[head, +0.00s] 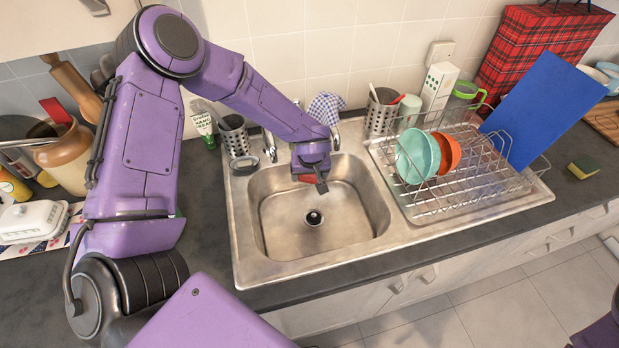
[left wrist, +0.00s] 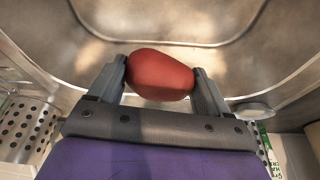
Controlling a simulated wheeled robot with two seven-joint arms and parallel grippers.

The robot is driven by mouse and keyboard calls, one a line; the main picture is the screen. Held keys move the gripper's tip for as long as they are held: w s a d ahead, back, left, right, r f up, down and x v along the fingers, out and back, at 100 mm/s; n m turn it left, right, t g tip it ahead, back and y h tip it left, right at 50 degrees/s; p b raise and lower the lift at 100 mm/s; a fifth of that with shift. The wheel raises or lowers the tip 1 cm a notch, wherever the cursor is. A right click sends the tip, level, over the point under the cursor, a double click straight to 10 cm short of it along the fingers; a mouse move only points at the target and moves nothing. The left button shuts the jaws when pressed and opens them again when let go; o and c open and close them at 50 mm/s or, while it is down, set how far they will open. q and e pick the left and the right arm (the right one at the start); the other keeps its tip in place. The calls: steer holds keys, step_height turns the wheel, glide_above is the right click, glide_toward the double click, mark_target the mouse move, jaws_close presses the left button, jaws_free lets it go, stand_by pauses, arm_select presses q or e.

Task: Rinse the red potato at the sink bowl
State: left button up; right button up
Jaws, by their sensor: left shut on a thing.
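The red potato (left wrist: 160,75) is held between the two fingers of my left gripper (left wrist: 162,80) in the left wrist view. In the head view the left gripper (head: 318,182) is over the back part of the sink bowl (head: 290,232), below the tap area. Only a small red patch of the potato (head: 306,178) shows there, mostly hidden by the gripper. The sink bowl is empty, with a dark drain (head: 313,217) in its floor. The tap (head: 335,136) is partly hidden behind my arm, and I cannot tell whether water runs. My right gripper is not in view.
A wire dish rack (head: 470,195) with a teal bowl (head: 418,157) and an orange bowl (head: 449,152) stands right of the bowl. A perforated holder (head: 234,136) stands at the sink's back left. A sponge (head: 583,168) lies far right.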

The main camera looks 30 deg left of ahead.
arm_select(q)
step_height(320, 180, up, 3)
steer(key=shift+f+p, duration=0.1)
steer(key=shift+p, duration=0.6)
steer(key=shift+r, duration=1.35)
stand_by(0.4)
steer(key=shift+r, duration=2)
steer(key=shift+f+b, duration=0.1)
steer(key=shift+b, duration=0.2)
